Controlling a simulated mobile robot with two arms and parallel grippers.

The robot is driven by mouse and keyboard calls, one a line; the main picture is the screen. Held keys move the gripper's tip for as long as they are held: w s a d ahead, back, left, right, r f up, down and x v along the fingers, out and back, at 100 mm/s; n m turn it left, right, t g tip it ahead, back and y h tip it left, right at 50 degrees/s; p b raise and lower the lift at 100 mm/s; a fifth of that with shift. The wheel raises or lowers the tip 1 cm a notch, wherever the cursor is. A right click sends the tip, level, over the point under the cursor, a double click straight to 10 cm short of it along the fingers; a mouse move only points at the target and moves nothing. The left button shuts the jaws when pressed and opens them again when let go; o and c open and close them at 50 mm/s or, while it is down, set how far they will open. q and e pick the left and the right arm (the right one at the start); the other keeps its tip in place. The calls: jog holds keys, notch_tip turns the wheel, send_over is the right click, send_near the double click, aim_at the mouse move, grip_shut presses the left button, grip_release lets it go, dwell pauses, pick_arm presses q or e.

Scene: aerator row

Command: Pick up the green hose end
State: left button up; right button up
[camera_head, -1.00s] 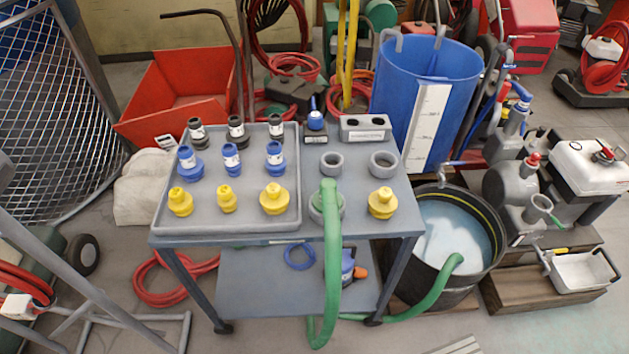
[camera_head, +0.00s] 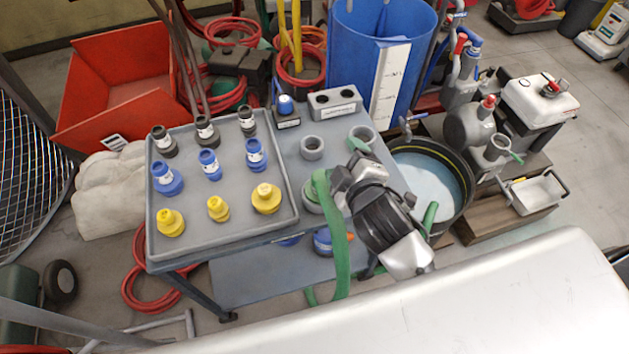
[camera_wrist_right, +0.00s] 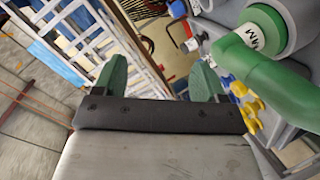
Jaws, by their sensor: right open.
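The green hose (camera_head: 340,245) hangs over the front edge of the grey cart, its upper end at a grey ring-shaped holder (camera_head: 310,193) on the cart top. The green hose end (camera_wrist_right: 245,60) shows there right of the fingers, fitted at a grey collar. My left gripper is not in view.
A grey tray (camera_head: 222,232) with black, blue and yellow fittings covers the cart's left part. Two grey rings and a grey block (camera_head: 335,103) stand behind the hose. A black tub of water (camera_head: 425,180) and a blue barrel (camera_head: 350,60) stand beyond the cart.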

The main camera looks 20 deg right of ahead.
jog(key=w+a+r+n+t+y, duration=0.25)
jog(key=a+r+n+y, duration=1.1)
jog(key=n, duration=0.75)
jog(key=s+a+r+n+g+y, duration=0.1)
jog(key=s+a+n+g+y, duration=0.2)
jog(key=n+g, duration=0.4)
jog(key=s+a+n+g+y, duration=0.15)
jog(key=n+g+y, duration=0.25)
jog(key=n, duration=0.5)
jog(key=n+g+h, duration=0.6)
jog(key=n+h, duration=1.5)
send_over(321, 173)
jog(key=f, duration=1.4)
jog(key=shift+s+d+p, duration=0.1)
jog(key=shift+d+p, duration=0.2)
jog(key=shift+d, duration=0.05)
notch_tip(321, 173, down, 5)
jog(key=shift+r+p, duration=0.2)
jog(key=shift+p, duration=0.15)
jog(key=f, duration=0.1)
jog(key=f+p, duration=0.1)
jog(key=f, duration=0.2)
jog(key=shift+a+f, duration=0.4)
jog(key=shift+f, duration=0.55)
jog(key=c, duration=1.1)
